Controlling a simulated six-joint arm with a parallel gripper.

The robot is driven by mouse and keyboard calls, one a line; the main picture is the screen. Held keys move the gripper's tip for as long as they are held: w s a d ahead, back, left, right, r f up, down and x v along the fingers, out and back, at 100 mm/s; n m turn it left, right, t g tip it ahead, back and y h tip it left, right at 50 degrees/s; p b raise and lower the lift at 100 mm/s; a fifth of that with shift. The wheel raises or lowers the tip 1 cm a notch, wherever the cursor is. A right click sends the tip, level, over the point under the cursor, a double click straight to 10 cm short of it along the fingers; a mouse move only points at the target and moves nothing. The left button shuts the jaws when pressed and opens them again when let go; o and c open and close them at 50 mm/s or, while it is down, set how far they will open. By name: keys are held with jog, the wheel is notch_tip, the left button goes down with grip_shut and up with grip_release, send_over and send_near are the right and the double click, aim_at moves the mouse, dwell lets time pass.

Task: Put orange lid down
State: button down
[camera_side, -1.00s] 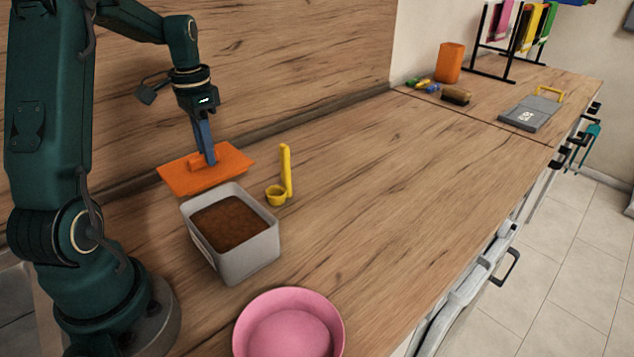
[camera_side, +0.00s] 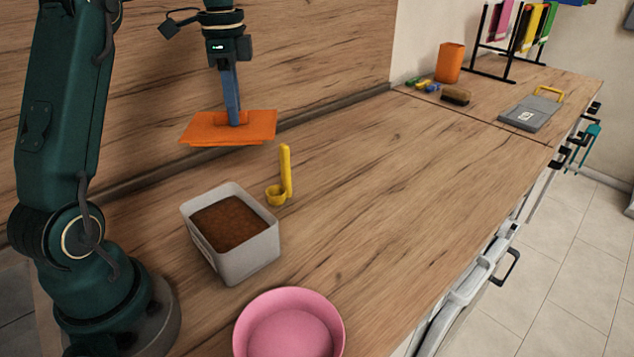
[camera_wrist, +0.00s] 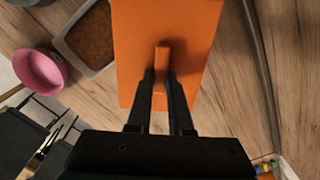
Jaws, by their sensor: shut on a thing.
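The orange lid (camera_side: 200,130) is a flat rectangular plate with a raised grip on top. My gripper (camera_side: 235,118) is shut on that grip and holds the lid level, above the counter near the splashback. In the wrist view the lid (camera_wrist: 195,30) fills the upper middle, and my gripper's fingers (camera_wrist: 161,75) close on both sides of the grip (camera_wrist: 162,58). A grey container (camera_side: 258,253) of brown contents stands open on the counter, in front of the lid in the side view. It also shows in the wrist view (camera_wrist: 100,70), partly hidden by the lid.
A yellow scoop (camera_side: 286,170) stands beside the container, and a pink bowl (camera_side: 290,325) sits nearer the camera. An orange cup (camera_side: 449,62), a brush (camera_side: 456,96) and a grey board (camera_side: 532,112) are at the far right. The middle of the counter (camera_side: 400,170) is clear.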

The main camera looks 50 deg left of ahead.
jog(key=w+d+f+m, duration=0.1)
jog(key=w+d+m, duration=0.2)
jog(key=d+m, duration=0.85)
jog(key=w+d+m, duration=0.3)
jog(key=d+m, duration=0.7)
jog(key=m, duration=0.2)
jog(key=d+f, duration=1.1)
jog(key=shift+d+f, duration=0.1)
jog(key=shift+d, duration=0.05)
jog(key=shift+f, duration=2)
jog(key=shift+f, duration=0.15)
jog(key=c, duration=0.8)
grip_release()
